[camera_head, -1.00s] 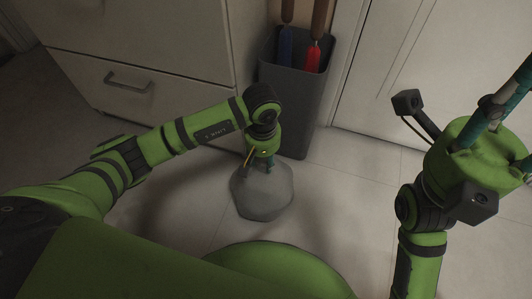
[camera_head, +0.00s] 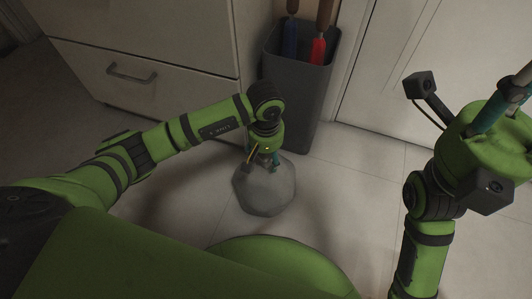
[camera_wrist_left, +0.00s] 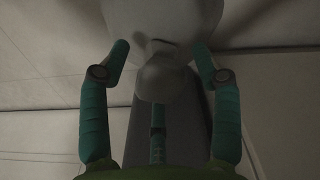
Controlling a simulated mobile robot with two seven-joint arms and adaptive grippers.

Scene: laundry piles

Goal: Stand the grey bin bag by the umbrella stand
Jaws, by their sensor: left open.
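The grey bin bag (camera_head: 265,192) stands on the floor just in front of the umbrella stand (camera_head: 298,90), a dark grey square bin holding umbrellas. My left gripper (camera_head: 261,166) is open at the top of the bag. In the left wrist view, the bag's knotted neck (camera_wrist_left: 163,80) lies between the two spread teal fingers (camera_wrist_left: 160,62), with a gap on each side. The head view does not show whether bag and stand touch. My right gripper (camera_head: 508,98) is at the right edge, away from the bag, its fingertips partly out of view.
A white drawer cabinet (camera_head: 150,50) stands left of the umbrella stand, and a white panelled door (camera_head: 400,70) is to its right. The tiled floor (camera_head: 345,190) between the bag and my right arm is clear.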

